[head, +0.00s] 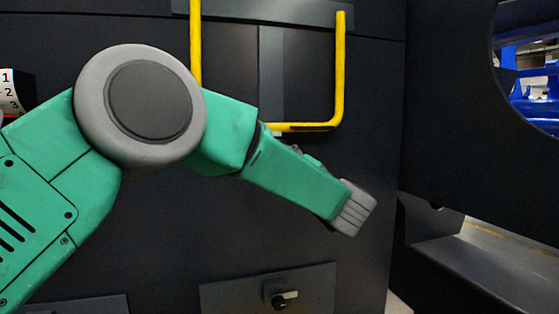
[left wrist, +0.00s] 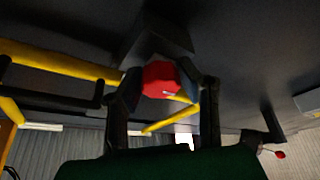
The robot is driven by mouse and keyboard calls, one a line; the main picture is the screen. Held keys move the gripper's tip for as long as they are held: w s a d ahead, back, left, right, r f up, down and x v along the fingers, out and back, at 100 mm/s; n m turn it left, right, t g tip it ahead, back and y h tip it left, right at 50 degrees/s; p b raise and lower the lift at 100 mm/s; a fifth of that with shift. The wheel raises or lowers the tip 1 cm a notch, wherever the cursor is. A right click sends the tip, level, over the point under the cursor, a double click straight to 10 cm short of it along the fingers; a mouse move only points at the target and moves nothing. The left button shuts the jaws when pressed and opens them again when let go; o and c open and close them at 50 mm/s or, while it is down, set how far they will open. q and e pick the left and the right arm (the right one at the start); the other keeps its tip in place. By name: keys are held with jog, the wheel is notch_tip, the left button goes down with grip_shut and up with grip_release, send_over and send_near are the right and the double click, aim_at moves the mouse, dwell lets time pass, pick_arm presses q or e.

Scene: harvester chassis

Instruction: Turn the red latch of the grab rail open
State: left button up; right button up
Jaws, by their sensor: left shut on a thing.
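The yellow grab rail (head: 341,70) is a U-shaped bar on the dark chassis panel in the head view. It also shows as a yellow bar (left wrist: 62,61) at the left of the left wrist view. The red latch (left wrist: 160,78) sits between the two dark fingers of my left gripper (left wrist: 166,96), which is shut on it. My green left arm crosses the head view in front of the panel, and its gripper and the latch are hidden there. My right gripper is in neither view.
A small plate with a dark and light knob (head: 283,297) is low on the panel. A dark chassis wall with a round opening (head: 528,80) stands at the right. A numbered dial (head: 9,92) shows at the left edge, partly behind my arm.

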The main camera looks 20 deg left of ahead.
pick_arm(q)
jog(key=shift+d+f, duration=0.1)
jog(key=shift+f, duration=0.3)
jog(key=o, duration=1.2)
jog(key=shift+c, duration=0.2)
jog(key=shift+w, duration=0.25)
jog(key=shift+s+d+r, duration=0.15)
jog(key=shift+s+r, duration=0.05)
jog(key=v, duration=1.2)
jog(key=shift+w+f, duration=0.15)
